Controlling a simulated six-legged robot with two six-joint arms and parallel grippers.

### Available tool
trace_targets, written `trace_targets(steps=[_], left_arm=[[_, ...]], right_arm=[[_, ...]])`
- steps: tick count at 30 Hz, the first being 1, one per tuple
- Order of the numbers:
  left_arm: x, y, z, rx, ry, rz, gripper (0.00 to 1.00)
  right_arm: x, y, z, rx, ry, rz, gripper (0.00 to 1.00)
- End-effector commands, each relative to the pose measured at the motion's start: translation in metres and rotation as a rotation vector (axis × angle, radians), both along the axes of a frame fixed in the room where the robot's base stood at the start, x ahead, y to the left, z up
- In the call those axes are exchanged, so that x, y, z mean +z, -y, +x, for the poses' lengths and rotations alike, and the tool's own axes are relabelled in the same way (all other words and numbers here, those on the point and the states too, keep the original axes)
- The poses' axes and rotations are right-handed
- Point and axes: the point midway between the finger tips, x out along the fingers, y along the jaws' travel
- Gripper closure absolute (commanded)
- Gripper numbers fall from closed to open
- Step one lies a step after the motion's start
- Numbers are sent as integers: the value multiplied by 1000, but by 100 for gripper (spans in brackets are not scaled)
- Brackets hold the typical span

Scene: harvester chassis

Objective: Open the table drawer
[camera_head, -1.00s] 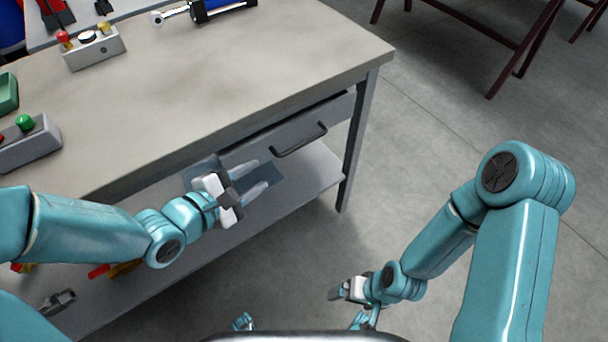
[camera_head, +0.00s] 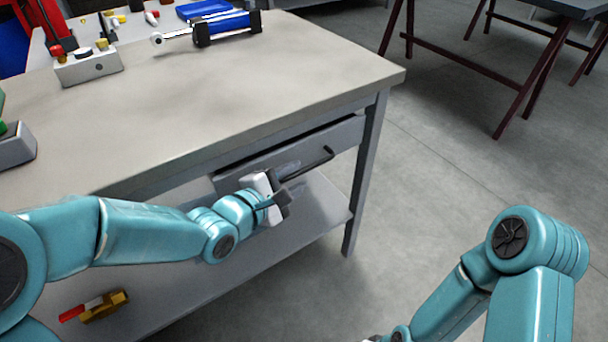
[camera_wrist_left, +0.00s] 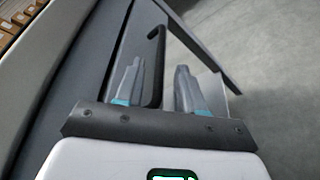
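The grey drawer (camera_head: 235,176) sits under the table top, with a dark gap along its upper edge. Its black bar handle (camera_head: 322,161) is partly hidden by my left gripper (camera_head: 296,175). In the left wrist view my left gripper (camera_wrist_left: 160,68) has its fingers apart. The handle (camera_wrist_left: 154,62) runs between them, closer to the left finger. I cannot tell whether that finger touches it. The drawer front (camera_wrist_left: 128,40) is to the left of the fingers. My right forearm shows at the lower right, but its fingers are cut off by the bottom edge.
The table top (camera_head: 240,100) carries a button box (camera_head: 88,66) and a blue and black cylinder (camera_head: 225,27) at the back. The floor right of the table is clear up to a dark red trestle (camera_head: 470,45).

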Motion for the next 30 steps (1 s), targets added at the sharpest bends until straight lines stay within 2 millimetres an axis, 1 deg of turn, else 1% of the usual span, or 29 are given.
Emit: trace_targets(steps=[1, 3, 7, 12, 18, 20, 21, 22, 30], left_arm=[[-5, 6, 8, -3, 2, -1, 62], [-7, 12, 16, -1, 0, 0, 62], [-8, 20, 27, -1, 0, 0, 62], [-9, 23, 32, 0, -1, 0, 62], [-9, 23, 32, 0, -1, -1, 62], [-9, 23, 32, 0, -1, -1, 82], [-9, 23, 32, 0, -1, -1, 95], [-9, 23, 32, 0, -1, -1, 100], [-9, 23, 32, 0, -1, -1, 100]], right_arm=[[-4, 1, 1, -3, 1, 0, 4], [-6, 1, 1, -5, 1, 0, 4], [-8, 2, 2, -7, 2, -2, 4], [-8, 2, 2, -9, 3, -2, 4], [-8, 2, 2, -9, 3, -2, 4], [-8, 2, 2, -8, 3, -2, 4], [-8, 2, 2, -8, 3, -2, 4], [-8, 2, 2, -8, 3, -2, 4], [-8, 2, 2, -8, 3, -2, 4]])
